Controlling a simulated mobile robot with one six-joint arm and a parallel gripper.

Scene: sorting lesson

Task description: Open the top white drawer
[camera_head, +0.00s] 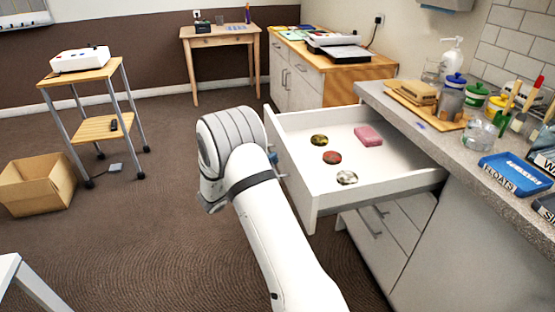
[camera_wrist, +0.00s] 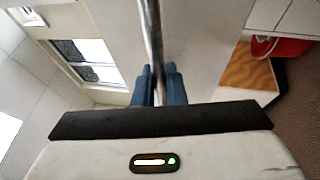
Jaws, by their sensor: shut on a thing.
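The top white drawer (camera_head: 312,198) is pulled well out from under the grey counter in the head view. Inside it lie a pink block (camera_head: 368,135) and several small round pieces: a yellow-green one (camera_head: 319,140), a red one (camera_head: 332,157) and a pale one (camera_head: 347,177). In the wrist view my gripper (camera_wrist: 158,82), with blue fingers, is shut on the drawer's metal bar handle (camera_wrist: 151,35). In the head view my white arm reaches to the drawer front and mostly hides the handle and fingers.
Lower drawers (camera_head: 384,238) below are shut. The counter (camera_head: 405,110) holds a soap bottle (camera_head: 451,62), jars and a blue tray (camera_head: 515,174). A cardboard box (camera_head: 37,186) and a wheeled stand (camera_head: 98,127) are at left. Brown carpet left of the drawer is clear.

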